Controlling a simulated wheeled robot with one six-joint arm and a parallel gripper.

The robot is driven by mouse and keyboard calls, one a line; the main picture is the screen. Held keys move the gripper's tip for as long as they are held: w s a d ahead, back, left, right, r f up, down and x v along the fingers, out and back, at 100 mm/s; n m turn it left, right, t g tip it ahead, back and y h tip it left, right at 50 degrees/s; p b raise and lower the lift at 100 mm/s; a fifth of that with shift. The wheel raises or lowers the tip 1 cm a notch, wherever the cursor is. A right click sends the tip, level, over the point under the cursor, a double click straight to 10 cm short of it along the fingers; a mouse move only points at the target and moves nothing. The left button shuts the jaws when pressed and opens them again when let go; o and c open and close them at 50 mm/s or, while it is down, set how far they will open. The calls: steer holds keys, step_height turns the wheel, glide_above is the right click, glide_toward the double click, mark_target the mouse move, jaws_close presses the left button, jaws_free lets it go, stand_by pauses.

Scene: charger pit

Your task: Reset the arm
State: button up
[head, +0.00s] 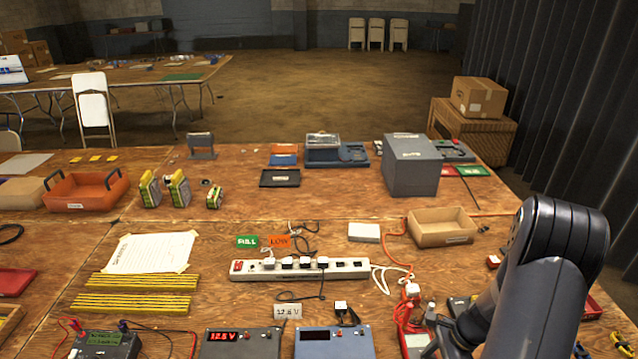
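My dark arm rises at the right front of the head view, over the right end of the near wooden table (220,262). It bends at a rounded joint and its lower links run down toward the bottom edge.
A power strip (300,269) with several plugs lies mid-table. Chargers with displays, one a red-lit charger (238,343), line the front edge. A grey box (410,166) stands behind.

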steer(key=m, duration=0.1)
steer(key=m+t, duration=0.1)
steer(key=m, duration=0.1)
steer(key=m+t+p, duration=0.1)
steer(key=shift+s+a+m, duration=0.1)
steer(key=shift+s+m, duration=0.15)
steer(key=shift+m, duration=0.15)
steer(key=shift+h, duration=0.3)
steer(key=shift+r, duration=0.1)
